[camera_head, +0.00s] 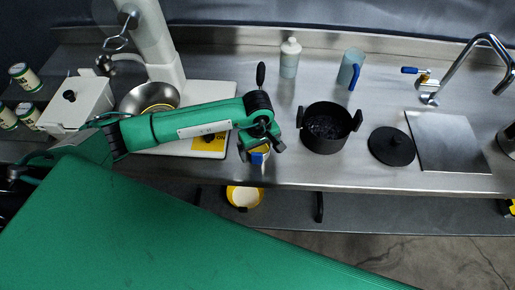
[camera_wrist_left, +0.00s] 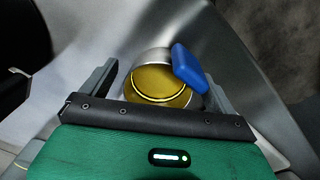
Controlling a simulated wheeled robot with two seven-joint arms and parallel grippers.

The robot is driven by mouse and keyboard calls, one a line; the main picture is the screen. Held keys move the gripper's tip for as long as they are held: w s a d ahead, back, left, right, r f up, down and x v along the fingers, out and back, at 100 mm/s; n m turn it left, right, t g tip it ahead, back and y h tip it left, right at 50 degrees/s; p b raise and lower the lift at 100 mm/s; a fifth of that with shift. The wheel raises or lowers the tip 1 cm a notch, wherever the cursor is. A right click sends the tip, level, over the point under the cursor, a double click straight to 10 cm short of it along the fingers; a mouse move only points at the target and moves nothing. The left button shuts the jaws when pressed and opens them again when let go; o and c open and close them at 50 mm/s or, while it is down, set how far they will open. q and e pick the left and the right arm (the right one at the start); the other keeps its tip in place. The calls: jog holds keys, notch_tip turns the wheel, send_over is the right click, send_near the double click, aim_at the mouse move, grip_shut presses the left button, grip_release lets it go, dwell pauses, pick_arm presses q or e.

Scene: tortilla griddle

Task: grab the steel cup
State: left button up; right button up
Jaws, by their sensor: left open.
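The steel cup (camera_wrist_left: 155,84) shows in the left wrist view, with a blue handle and a golden-yellow inside. In the head view the cup (camera_head: 264,148) is mostly hidden under my left gripper (camera_head: 262,140), and its blue handle pokes out near the counter's front edge. My left gripper (camera_wrist_left: 163,90) is open, with one finger on each side of the cup. The right finger is close to the blue handle; I cannot tell whether it touches. My right gripper is not in view.
A black pot (camera_head: 325,146) stands just right of my left gripper, with a black lid (camera_head: 391,146) farther right. A blue-handled pitcher (camera_head: 346,70) and a pale bottle (camera_head: 290,58) stand behind. A white machine with a steel bowl (camera_head: 133,98) is at left. A yellow container (camera_head: 244,197) is below the counter edge.

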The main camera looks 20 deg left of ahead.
pick_arm(q)
jog(key=shift+f, duration=0.2)
jog(key=c, duration=1.1)
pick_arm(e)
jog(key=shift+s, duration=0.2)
pick_arm(q)
jog(key=shift+r, duration=0.1)
